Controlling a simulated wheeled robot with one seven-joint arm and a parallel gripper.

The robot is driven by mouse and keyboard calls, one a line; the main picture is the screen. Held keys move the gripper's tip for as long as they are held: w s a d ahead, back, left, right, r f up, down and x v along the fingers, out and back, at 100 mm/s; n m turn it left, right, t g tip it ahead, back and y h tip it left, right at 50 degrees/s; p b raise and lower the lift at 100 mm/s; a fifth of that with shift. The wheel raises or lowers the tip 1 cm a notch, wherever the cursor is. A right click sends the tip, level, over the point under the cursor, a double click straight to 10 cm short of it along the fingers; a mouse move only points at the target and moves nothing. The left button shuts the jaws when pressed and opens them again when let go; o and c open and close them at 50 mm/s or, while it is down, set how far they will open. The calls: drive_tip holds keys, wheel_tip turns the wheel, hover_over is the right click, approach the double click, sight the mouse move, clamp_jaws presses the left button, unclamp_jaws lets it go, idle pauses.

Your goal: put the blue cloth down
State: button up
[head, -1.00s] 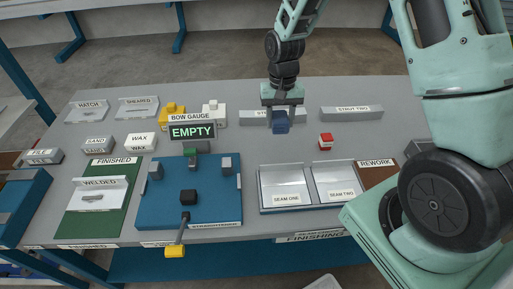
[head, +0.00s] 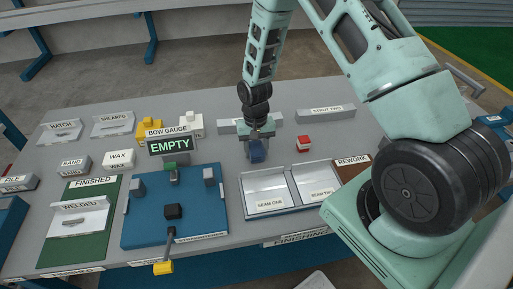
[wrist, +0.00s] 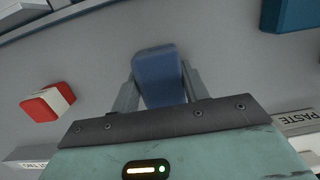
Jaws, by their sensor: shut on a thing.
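The blue cloth (head: 257,152) is a small dark blue block-like bundle in the head view. It also shows in the wrist view (wrist: 160,76), between the two grey fingers. My gripper (head: 257,146) is shut on it, above the grey table behind the seam trays. Whether the cloth touches the table cannot be told. The fingers stand on either side of the cloth in the wrist view (wrist: 160,92).
A red and white block (head: 303,144) sits right of my gripper. The seam one tray (head: 265,205) is in front. The blue fixture (head: 145,225) with the EMPTY display (head: 171,146) stands left. A strut two bar (head: 327,113) lies behind. Grey table between is clear.

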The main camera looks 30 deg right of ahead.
sight(255, 144)
drive_tip(key=shift+f, duration=0.2)
drive_tip(key=o, duration=1)
drive_tip(key=shift+c, duration=0.2)
drive_tip(key=shift+r, duration=0.15)
wheel_tip(255, 144, up, 12)
drive_tip(key=w+b, duration=0.1)
drive_tip(key=b, duration=0.1)
drive_tip(key=s+a+r+n, duration=0.3)
drive_tip(key=s+a+r, duration=0.1)
drive_tip(key=a, duration=0.2)
drive_tip(key=s+a+r+n, duration=0.2)
drive_tip(key=s+a+r, duration=0.2)
drive_tip(key=a, duration=0.2)
drive_tip(key=s+a+r+n, duration=0.2)
drive_tip(key=s+a+n, duration=0.1)
drive_tip(key=s, duration=0.6)
drive_tip(key=s+a+r+n+t, duration=0.1)
drive_tip(key=s+a+r+n, duration=0.2)
drive_tip(key=s, duration=0.5)
drive_tip(key=shift+s+a+n, duration=0.4)
drive_tip(key=shift+a+n, duration=0.15)
drive_tip(key=shift+n, duration=0.15)
